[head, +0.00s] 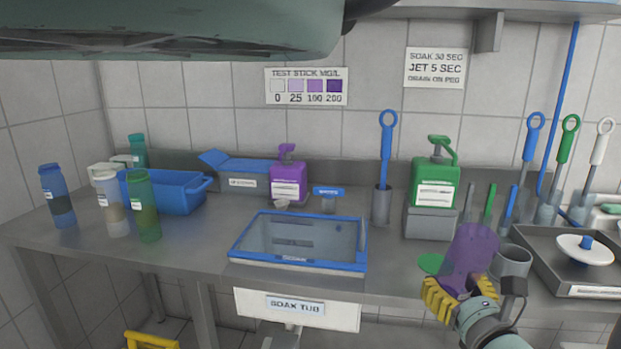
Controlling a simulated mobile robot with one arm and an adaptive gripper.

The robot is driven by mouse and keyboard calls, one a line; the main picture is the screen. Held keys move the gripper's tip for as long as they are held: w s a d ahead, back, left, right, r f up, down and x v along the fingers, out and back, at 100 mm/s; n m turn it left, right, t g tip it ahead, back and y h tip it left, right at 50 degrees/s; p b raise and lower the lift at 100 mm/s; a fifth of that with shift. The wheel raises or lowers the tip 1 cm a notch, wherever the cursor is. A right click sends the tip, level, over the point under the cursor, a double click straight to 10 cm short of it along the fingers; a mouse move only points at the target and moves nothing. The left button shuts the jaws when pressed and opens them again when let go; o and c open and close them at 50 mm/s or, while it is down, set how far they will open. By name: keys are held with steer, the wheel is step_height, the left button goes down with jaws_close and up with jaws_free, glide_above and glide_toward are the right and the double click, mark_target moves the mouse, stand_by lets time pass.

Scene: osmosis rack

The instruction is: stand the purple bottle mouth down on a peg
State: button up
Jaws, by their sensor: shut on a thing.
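The purple bottle (474,252) is a translucent purple cylinder at the lower right, raised in front of the counter. It leans slightly to the right. My gripper (460,298), with yellow fingers, is shut on its lower end and hides that end. I cannot make out which end is the mouth. Just behind it stand slim upright rods, one grey (467,203), one green (489,203) and one blue (509,206). Their lower parts are partly hidden, and I cannot tell whether they are pegs.
A grey cup (512,261) stands right beside the bottle, and a green disc (431,264) lies left of it. A tray (555,275) with a white lid is at the right. The blue-framed soak tub (300,265) is in the middle. Other bottles (145,207) stand at left.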

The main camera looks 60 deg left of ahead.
steer(key=shift+w+r, duration=0.1)
steer(key=shift+w, duration=0.2)
steer(key=w+d+r+m+t+h+p, duration=0.35)
steer(key=d+r+h+p, duration=0.2)
steer(key=d, duration=0.25)
steer(key=w+d+r+m+t+h+p, duration=0.3)
steer(key=w+d+r+m+h+p, duration=0.15)
steer(key=d+p, duration=0.35)
steer(key=w+d+r+m+t+h+p, duration=0.35)
steer(key=w+d+r+h+p, duration=0.2)
steer(key=d, duration=0.35)
steer(key=s+r+p, duration=0.3)
steer(key=r+p, duration=1.3)
steer(key=p, duration=0.2)
steer(key=s+r+g+p, duration=0.1)
steer(key=s+r+p, duration=0.3)
steer(key=r+p, duration=1.3)
steer(key=shift+s+p, duration=0.15)
steer(key=shift+p, duration=0.35)
steer(key=shift+m, duration=0.25)
